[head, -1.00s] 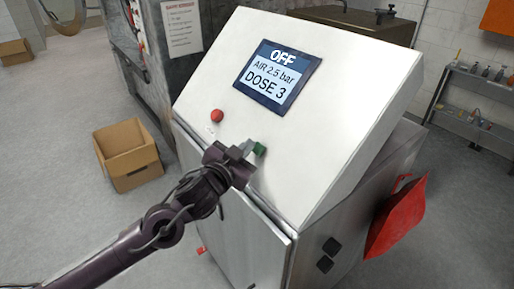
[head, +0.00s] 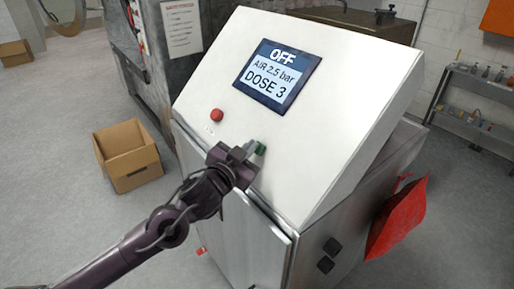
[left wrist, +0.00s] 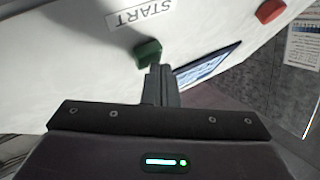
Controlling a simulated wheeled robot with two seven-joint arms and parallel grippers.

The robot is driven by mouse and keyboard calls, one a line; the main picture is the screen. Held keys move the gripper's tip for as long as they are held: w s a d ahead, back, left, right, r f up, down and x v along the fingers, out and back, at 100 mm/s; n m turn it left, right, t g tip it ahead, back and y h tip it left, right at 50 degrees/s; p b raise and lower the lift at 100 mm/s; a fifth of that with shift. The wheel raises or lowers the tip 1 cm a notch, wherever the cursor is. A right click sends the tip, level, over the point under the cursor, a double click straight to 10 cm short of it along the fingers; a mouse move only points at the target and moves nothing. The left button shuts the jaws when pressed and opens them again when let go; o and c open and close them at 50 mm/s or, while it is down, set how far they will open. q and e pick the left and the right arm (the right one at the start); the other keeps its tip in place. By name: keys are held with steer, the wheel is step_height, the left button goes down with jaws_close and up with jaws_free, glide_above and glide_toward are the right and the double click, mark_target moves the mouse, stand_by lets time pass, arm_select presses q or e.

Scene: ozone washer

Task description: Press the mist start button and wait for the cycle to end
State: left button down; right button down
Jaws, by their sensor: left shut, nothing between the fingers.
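The green start button (head: 260,149) sits on the lower part of the white sloped panel (head: 330,110). In the left wrist view the green button (left wrist: 147,52) is beside a label reading START (left wrist: 141,13). My left gripper (head: 247,150) is shut and empty, its fingertips right at the button; I cannot tell whether they touch it. The fingers also show in the left wrist view (left wrist: 160,75). The display (head: 277,76) reads OFF, AIR 2.5 bar, DOSE 3. My right gripper is not in view.
A red button (head: 216,115) is on the panel, up and left of the green one. An open cardboard box (head: 130,157) stands on the floor at left. A red bag (head: 397,218) hangs at the cabinet's right side. A shelf (head: 470,120) stands at right.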

arm_select(q)
steer(key=shift+w+d+f, duration=0.1)
steer(key=shift+d+f, duration=0.15)
stand_by(0.3)
stand_by(0.4)
steer(key=shift+s+a+r+p, duration=0.35)
steer(key=shift+a+r+p, duration=0.25)
steer(key=shift+r, duration=0.1)
steer(key=s+a+r+p, duration=0.1)
steer(key=p, duration=0.1)
steer(key=s+a+r+p, duration=0.1)
steer(key=a+r+p, duration=0.1)
steer(key=shift+r, duration=0.25)
stand_by(0.4)
steer(key=shift+f, duration=0.1)
